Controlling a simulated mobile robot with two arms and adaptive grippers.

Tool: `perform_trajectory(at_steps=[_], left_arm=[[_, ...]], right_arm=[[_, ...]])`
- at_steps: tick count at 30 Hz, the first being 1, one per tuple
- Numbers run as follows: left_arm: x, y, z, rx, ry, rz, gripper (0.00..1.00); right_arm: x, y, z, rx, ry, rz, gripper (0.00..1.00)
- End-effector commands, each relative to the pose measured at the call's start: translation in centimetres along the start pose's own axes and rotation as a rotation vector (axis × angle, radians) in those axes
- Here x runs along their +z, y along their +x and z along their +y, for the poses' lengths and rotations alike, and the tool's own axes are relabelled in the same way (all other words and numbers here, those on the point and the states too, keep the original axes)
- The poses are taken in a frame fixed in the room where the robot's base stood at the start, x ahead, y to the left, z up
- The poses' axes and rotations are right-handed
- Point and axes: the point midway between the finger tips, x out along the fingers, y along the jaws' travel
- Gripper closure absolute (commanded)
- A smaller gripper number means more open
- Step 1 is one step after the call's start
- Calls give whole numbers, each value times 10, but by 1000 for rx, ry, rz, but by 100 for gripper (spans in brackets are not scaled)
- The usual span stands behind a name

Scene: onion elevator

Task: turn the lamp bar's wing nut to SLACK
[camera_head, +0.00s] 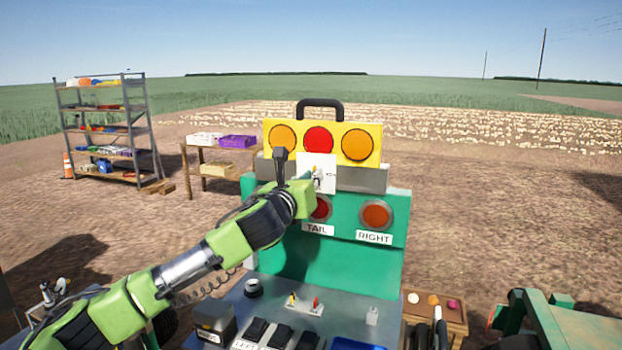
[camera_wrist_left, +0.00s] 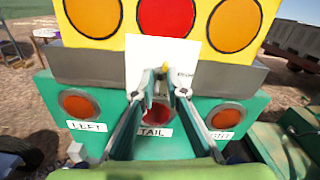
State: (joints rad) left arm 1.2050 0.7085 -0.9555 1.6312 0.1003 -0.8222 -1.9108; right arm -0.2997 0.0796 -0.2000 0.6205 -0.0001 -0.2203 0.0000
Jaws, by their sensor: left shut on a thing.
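The lamp bar (camera_head: 372,132) is a yellow board with two orange lamps, a red lamp between them and a black handle on top. It also shows in the left wrist view (camera_wrist_left: 103,40). Below its middle is a white plate (camera_head: 327,162); its small lettering is too blurred to read. My left gripper (camera_head: 316,178) is at this plate, shut on the wing nut (camera_wrist_left: 165,68). Only a small yellowish bit of the nut shows between the fingertips, so its angle is unclear. My right gripper is not in view.
A green panel (camera_head: 350,262) with round lamps labelled TAIL and RIGHT stands below the bar; LEFT shows in the wrist view. A grey console (camera_head: 330,323) with switches lies in front. A small wooden table (camera_head: 455,326) and green machinery (camera_head: 570,325) are at the right.

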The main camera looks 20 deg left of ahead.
Motion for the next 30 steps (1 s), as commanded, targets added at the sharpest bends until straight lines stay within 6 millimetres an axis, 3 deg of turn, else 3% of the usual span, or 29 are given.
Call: perform_trajectory(at_steps=[30], left_arm=[[-3,0,0,1,-968,4,100]], right_arm=[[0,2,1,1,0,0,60]])
